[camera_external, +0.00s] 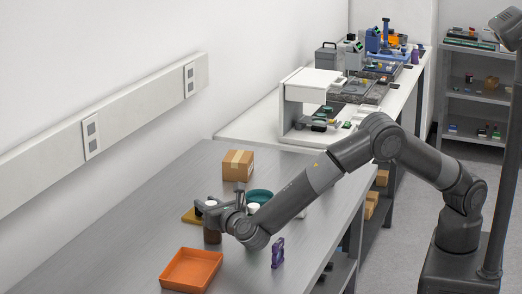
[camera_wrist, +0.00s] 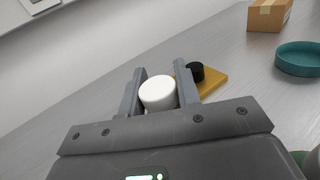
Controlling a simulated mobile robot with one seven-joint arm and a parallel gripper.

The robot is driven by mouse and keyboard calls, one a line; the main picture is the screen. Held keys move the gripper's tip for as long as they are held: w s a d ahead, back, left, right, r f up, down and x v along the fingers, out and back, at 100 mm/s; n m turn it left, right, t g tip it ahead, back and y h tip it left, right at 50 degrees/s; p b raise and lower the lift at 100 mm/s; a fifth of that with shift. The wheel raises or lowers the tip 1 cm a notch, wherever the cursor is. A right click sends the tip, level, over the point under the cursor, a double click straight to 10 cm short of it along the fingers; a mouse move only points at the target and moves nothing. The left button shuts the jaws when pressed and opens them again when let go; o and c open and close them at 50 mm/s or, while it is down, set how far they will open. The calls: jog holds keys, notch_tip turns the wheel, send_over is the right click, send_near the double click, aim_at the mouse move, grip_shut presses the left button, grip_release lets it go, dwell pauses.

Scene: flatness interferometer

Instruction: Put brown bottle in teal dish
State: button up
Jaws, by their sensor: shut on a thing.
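The brown bottle (camera_external: 212,234) is upright over the grey table, with its white cap (camera_wrist: 158,94) between my fingers. My gripper (camera_external: 214,207) is shut on it; the fingers (camera_wrist: 159,92) stand on both sides of the cap in the wrist view. I cannot tell whether the bottle's base touches the table. The teal dish (camera_external: 260,195) sits on the table behind and to the right of my gripper, partly hidden by my arm. It also shows in the wrist view (camera_wrist: 300,60) at the right edge, and it looks empty there.
A yellow-brown block (camera_wrist: 212,82) with a black round thing (camera_wrist: 196,72) lies beyond the bottle. A cardboard box (camera_external: 238,166) stands behind the dish. A white-topped thing (camera_external: 253,208) is near the dish. An orange tray (camera_external: 191,269) and purple object (camera_external: 277,252) are nearer the front.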

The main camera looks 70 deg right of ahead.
jog(key=shift+r, duration=0.1)
grip_shut()
jog(key=shift+r, duration=0.6)
notch_tip(320, 180, up, 3)
jog(key=s+d+r, duration=0.1)
jog(key=d+r, duration=0.5)
jog(key=d, duration=0.6)
jog(key=s+d+r+m+g+h, duration=0.1)
jog(key=s+d+m+g+h, duration=0.2)
jog(key=d, duration=1)
jog(key=s+d+m+g+h, duration=0.15)
jog(key=s+d, duration=0.25)
jog(key=d, duration=0.9)
jog(key=w+a+f, duration=0.4)
jog(key=a+f, duration=0.6)
jog(key=shift+w+a+f+h, duration=0.25)
jog(key=shift+f+h, duration=0.1)
jog(key=shift+h, duration=0.1)
